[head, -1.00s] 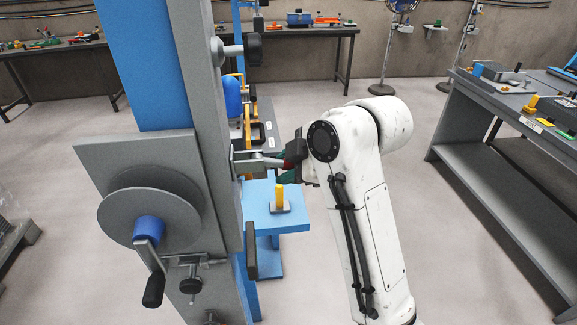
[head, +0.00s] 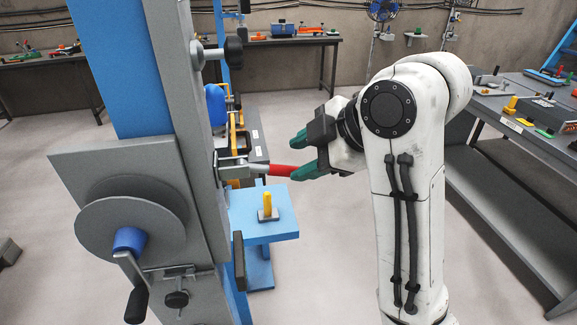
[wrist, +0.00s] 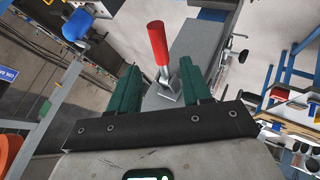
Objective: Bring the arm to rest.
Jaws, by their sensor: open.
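My white arm (head: 415,190) rises at the right of the machine in the head view. My gripper (head: 296,157), with green fingers, is open beside the machine's red-handled lever (head: 281,170). In the head view the red handle reaches toward the lower finger, and I cannot tell there whether they touch. In the wrist view my gripper (wrist: 160,88) has its fingers wide apart. The red handle (wrist: 157,42) stands beyond the fingertips with a clear gap, and nothing is held.
The tube expander's grey column (head: 185,110) and crank wheel (head: 131,220) stand close at the left. A workbench (head: 500,180) stands at the right. Open floor lies between.

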